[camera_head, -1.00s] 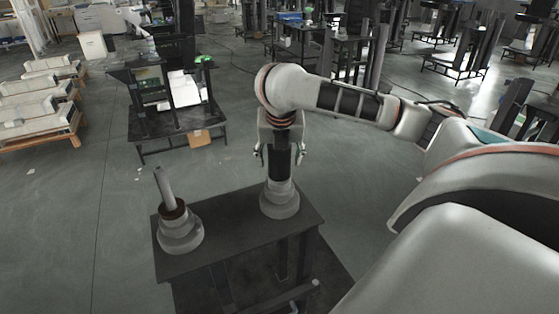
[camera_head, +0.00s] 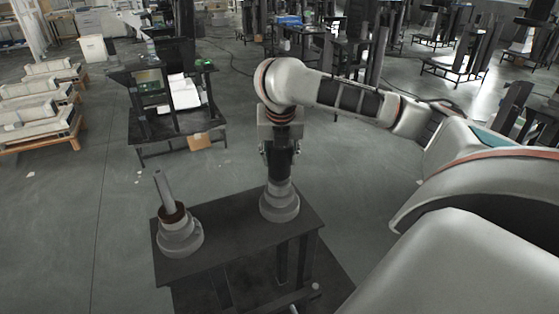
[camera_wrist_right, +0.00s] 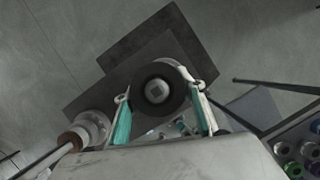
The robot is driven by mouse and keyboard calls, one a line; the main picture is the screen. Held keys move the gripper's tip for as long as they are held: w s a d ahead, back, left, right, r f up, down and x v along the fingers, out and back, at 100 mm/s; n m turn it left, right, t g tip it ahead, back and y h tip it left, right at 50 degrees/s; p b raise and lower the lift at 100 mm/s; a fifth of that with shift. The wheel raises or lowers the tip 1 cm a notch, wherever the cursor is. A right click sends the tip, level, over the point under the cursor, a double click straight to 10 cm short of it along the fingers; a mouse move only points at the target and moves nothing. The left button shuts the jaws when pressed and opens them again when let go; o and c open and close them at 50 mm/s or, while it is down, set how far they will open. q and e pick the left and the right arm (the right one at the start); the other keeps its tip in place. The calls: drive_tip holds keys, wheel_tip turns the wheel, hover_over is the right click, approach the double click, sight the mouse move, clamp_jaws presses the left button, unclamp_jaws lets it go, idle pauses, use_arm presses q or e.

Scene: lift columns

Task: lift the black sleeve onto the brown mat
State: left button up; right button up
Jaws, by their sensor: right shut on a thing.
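The black sleeve (camera_head: 280,164) stands upright over the right grey stepped base (camera_head: 280,203) on the dark table (camera_head: 232,222). My right gripper (camera_head: 280,150) comes down from above and is shut on the sleeve, one finger on each side. In the right wrist view the sleeve (camera_wrist_right: 176,92) shows end-on as a dark ring around a grey core, between the fingers of the gripper (camera_wrist_right: 160,94). A brown ring (camera_head: 172,212), the only brown piece on the table, sits around a grey post on the left stepped base. My left gripper is out of view.
The left grey post (camera_head: 163,188) rises tilted in the picture from its stepped base (camera_head: 180,239). Open floor surrounds the table. A dark workbench (camera_head: 175,124) stands behind, and pallets (camera_head: 40,128) stand at the far left.

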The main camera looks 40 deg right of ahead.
wheel_tip(320, 180, up, 19)
drive_tip(key=shift+f, duration=0.2)
idle(0.7)
drive_tip(key=shift+r, duration=0.75)
idle(0.6)
wheel_tip(320, 180, up, 14)
idle(2.8)
idle(0.4)
